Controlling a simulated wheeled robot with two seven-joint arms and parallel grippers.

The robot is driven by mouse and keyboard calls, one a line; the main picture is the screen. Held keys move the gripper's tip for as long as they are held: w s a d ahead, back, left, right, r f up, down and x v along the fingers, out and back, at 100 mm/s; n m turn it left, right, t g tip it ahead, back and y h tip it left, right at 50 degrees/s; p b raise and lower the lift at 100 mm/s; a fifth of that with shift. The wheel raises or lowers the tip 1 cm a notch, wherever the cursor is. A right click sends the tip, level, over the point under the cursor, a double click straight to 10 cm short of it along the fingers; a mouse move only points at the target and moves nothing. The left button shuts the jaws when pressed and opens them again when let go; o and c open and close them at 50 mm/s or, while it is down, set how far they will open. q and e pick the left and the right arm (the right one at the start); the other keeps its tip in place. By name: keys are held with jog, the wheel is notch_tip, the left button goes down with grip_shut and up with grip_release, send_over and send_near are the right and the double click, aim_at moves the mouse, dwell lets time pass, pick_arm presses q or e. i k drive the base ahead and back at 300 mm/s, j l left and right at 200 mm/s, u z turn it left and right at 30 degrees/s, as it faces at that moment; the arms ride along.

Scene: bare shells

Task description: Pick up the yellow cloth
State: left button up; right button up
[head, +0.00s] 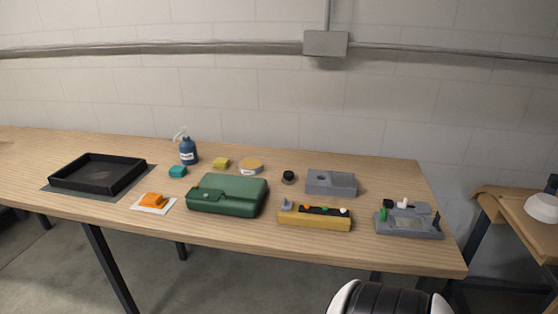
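In the head view a small folded yellow cloth (221,163) lies on the wooden table (330,253), behind the green case. It sits between the blue spray bottle and a round amber-lidded tin. Nothing covers it, and it is apart from the things around it. A similar teal cloth (178,172) lies to its left, and an orange one (153,200) lies on a white sheet nearer the front edge. Neither of my grippers is in view.
The green case (228,196) stands in front of the yellow cloth. The spray bottle (188,151) and tin (251,166) flank it. A black tray (99,173) is at left; a grey block (330,183), yellow holder (315,217) and grey fixture (409,222) are at right.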

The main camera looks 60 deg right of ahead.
aim_at(219, 162)
jog(key=z, duration=1.55)
jog(key=u, duration=3.5)
jog(key=z, duration=3.5)
jog(key=j+z, duration=0.1)
jog(key=z, duration=0.3)
jog(key=j+z, duration=0.15)
jog(key=z, duration=0.2)
